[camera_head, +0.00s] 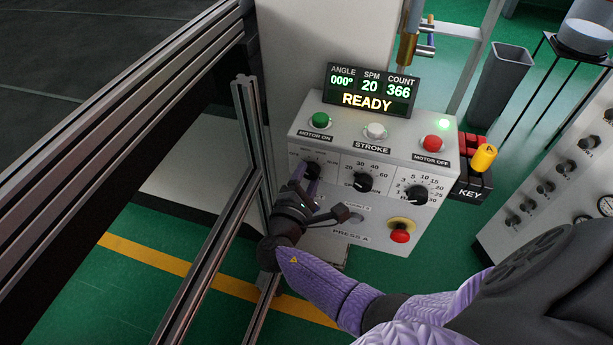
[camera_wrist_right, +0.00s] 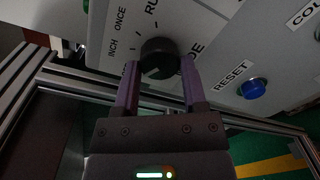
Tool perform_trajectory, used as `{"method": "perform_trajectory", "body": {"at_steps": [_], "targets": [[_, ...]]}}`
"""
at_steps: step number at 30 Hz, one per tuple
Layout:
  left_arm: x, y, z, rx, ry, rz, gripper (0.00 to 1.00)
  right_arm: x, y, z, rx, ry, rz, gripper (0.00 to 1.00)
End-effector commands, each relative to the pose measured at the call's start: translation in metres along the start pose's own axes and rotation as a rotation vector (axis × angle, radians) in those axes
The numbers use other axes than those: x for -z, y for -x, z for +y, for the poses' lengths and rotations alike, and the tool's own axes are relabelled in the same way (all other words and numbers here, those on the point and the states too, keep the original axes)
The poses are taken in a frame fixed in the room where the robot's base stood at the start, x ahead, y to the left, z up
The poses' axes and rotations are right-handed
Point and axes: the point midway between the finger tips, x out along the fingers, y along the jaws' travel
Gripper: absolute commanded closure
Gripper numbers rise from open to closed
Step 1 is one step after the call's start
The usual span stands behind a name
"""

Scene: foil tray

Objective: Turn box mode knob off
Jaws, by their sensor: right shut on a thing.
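The box mode knob (camera_head: 312,170) is the black dial at the upper left of the grey control box's front face (camera_head: 340,210). In the right wrist view the knob (camera_wrist_right: 160,58) sits between the two purple fingers, with labels INCH, ONCE and RUN around it. My right gripper (camera_head: 305,180) is shut on the knob, and its fingers (camera_wrist_right: 160,75) lie on either side of it. Where the knob points cannot be told, and a finger partly hides the dial's left label. My left gripper is not in view.
The display (camera_head: 370,93) reads READY. Two more dials (camera_head: 363,182) and (camera_head: 416,194) and a red emergency button (camera_head: 400,234) are right of the gripper. A metal frame post (camera_head: 250,130) stands close on the left. A blue RESET button (camera_wrist_right: 253,89) is near the fingers.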

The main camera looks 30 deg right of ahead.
Motion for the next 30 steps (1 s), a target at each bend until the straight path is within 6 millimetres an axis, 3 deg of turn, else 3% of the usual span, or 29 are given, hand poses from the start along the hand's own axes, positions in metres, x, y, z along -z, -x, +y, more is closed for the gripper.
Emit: {"method": "perform_trajectory", "body": {"at_steps": [17, 18, 21, 22, 30], "targets": [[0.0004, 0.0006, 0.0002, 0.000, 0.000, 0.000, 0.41, 0.0007, 0.0007, -0.0016, 0.003, 0.027, 0.002, 1.00], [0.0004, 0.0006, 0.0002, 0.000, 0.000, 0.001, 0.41, 0.0007, 0.0007, -0.0015, 0.003, 0.027, 0.002, 0.37], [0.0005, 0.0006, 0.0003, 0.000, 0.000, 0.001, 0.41, 0.0005, 0.0005, -0.0012, 0.002, 0.026, 0.001, 0.16], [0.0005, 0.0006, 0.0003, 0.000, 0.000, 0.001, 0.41, 0.0005, 0.0005, -0.0011, 0.002, 0.026, 0.001, 0.10], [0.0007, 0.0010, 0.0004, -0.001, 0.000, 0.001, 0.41, 0.0003, 0.0013, -0.0005, 0.001, 0.025, 0.000, 0.10]]}}
